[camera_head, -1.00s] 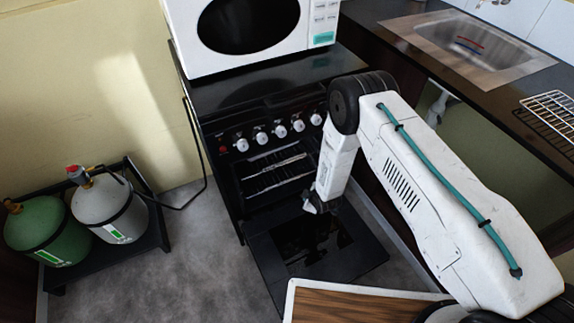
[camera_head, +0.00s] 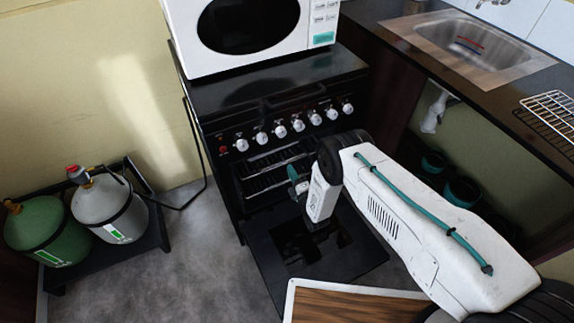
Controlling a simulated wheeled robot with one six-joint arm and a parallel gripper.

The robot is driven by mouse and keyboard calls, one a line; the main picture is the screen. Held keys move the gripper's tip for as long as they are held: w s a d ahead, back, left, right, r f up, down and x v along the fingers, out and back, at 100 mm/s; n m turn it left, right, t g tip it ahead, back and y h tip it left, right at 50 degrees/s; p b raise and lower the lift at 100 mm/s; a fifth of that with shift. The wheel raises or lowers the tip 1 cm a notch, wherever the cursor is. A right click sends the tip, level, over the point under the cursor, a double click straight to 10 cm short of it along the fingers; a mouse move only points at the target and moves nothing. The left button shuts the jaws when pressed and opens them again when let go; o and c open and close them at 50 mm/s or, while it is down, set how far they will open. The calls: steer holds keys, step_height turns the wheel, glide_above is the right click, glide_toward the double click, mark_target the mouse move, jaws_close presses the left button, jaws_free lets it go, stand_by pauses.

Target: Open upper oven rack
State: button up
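The black oven (camera_head: 226,170) stands in the middle of the view with its door (camera_head: 270,258) folded down flat in front. The upper oven rack (camera_head: 268,159) shows as metal bars inside the cavity, below the row of knobs. A lower rack (camera_head: 264,182) shows under it. My gripper (camera_head: 294,180), with teal fingers, is in front of the oven opening, above the lowered door and to the right of the racks' visible left part. My arm hides the right side of the cavity. The fingers are small and partly turned away, so whether they are open or shut is unclear.
A white microwave (camera_head: 250,40) sits on top of the oven. Gas cylinders (camera_head: 105,208) stand in a black frame at left. A wooden-topped surface (camera_head: 345,305) lies in front of the door. A counter with a sink (camera_head: 470,45) is at right. Grey floor is free at left.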

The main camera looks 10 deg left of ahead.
mark_target(285, 162)
steer(key=shift+x, duration=2)
jaws_close()
steer(key=shift+s, duration=0.1)
